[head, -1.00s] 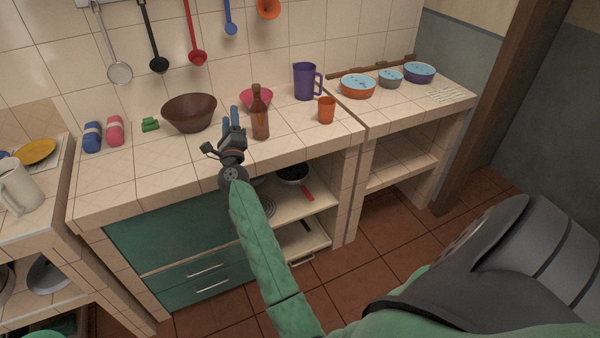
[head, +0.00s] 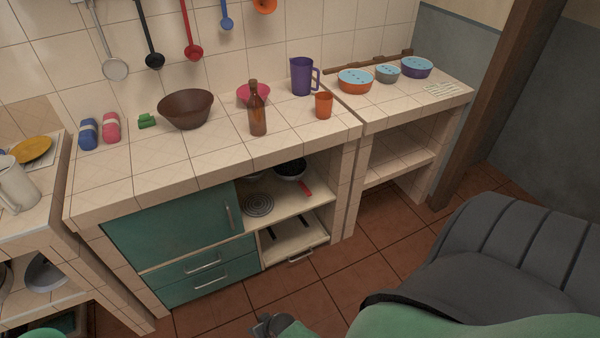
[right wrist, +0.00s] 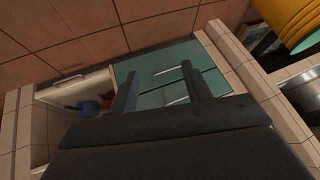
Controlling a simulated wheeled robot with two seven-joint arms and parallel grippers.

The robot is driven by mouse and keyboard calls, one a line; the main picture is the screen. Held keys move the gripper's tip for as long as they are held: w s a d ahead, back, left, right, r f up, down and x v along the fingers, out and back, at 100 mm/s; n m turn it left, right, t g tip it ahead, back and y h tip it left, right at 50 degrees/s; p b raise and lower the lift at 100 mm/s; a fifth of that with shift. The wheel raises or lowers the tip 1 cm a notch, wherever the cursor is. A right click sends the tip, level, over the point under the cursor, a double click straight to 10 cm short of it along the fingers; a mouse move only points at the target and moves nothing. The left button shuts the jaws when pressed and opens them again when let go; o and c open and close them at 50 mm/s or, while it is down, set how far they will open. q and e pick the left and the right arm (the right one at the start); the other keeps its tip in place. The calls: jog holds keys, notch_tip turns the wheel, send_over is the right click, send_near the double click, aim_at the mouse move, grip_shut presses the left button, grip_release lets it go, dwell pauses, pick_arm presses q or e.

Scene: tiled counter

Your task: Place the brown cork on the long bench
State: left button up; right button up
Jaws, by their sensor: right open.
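A brown glass bottle (head: 258,112) stands upright near the front of the long tiled counter (head: 200,152). Its neck ends in a small brown top (head: 253,84); I cannot tell whether this is the cork. No separate cork shows on the counter. My right gripper (right wrist: 160,76) is open and empty in the right wrist view, in front of the green drawers (right wrist: 168,72). In the head view only a dark part of that arm's end shows at the bottom edge, low and well away from the bottle. My left gripper is out of view.
A brown bowl (head: 186,108), pink bowl (head: 252,94), purple jug (head: 302,77) and orange cup (head: 323,105) stand around the bottle. A lower counter (head: 400,110) at right holds several lidded bowls. The counter's front left is clear.

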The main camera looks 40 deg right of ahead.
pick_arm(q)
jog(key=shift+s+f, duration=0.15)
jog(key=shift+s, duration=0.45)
pick_arm(e)
jog(key=s+d+f+n+g, duration=0.1)
jog(key=s+f, duration=0.2)
jog(key=s, duration=0.3)
jog(key=s+f+n+g+h, duration=0.1)
jog(key=s+f+g, duration=0.1)
jog(key=s+f, duration=0.2)
jog(key=s+d+f+n+g+h, duration=0.1)
jog(key=s+f, duration=0.3)
jog(key=s, duration=0.5)
jog(key=shift+s+d+g, duration=0.3)
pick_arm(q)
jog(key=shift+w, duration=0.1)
pick_arm(e)
jog(key=shift+r, duration=0.1)
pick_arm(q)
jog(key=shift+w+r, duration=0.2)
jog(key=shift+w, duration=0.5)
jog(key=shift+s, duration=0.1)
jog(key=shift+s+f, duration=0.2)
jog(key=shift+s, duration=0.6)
